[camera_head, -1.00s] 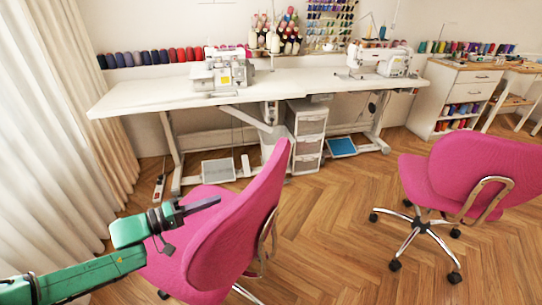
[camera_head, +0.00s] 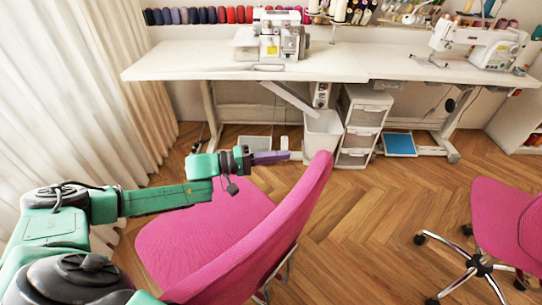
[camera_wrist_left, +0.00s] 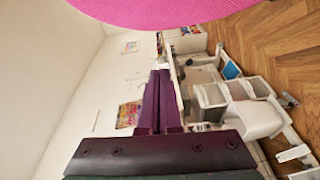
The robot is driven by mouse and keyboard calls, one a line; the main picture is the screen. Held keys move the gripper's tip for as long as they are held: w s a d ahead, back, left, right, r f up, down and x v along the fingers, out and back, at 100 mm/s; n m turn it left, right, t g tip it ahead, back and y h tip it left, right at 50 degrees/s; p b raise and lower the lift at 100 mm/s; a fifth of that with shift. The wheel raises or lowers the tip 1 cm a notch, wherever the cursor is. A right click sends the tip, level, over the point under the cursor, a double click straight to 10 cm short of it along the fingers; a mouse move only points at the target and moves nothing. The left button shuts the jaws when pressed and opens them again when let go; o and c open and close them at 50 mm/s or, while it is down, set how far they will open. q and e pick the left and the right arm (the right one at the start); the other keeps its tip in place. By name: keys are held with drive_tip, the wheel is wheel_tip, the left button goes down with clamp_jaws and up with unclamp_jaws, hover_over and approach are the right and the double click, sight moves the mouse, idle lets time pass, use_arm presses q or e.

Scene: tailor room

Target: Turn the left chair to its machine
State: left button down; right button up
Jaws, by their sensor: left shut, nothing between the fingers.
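The left chair is pink (camera_head: 215,225), with its backrest (camera_head: 280,225) on the right and its seat open toward the curtain on the left. Its machine, a white one (camera_head: 275,36), stands on the white table behind it. My left gripper (camera_head: 286,156) is shut and empty over the far side of the seat, its tip just left of the backrest's upper edge. I cannot tell if it touches. In the left wrist view the shut dark fingers (camera_wrist_left: 157,105) hold nothing, and pink upholstery (camera_wrist_left: 190,10) fills the top edge. My right gripper is not in view.
The long white table (camera_head: 210,62) spans the back, with a drawer unit (camera_head: 362,125) and a blue pedal (camera_head: 399,144) beneath. A second pink chair (camera_head: 505,225) stands at right. The curtain (camera_head: 60,110) borders the left. Wood floor between the chairs is clear.

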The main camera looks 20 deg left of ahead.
use_arm(q)
drive_tip(key=d, duration=0.6)
drive_tip(key=shift+w+d+f+p, duration=0.15)
drive_tip(key=shift+d+f+p, duration=0.15)
drive_tip(key=shift+p, duration=0.15)
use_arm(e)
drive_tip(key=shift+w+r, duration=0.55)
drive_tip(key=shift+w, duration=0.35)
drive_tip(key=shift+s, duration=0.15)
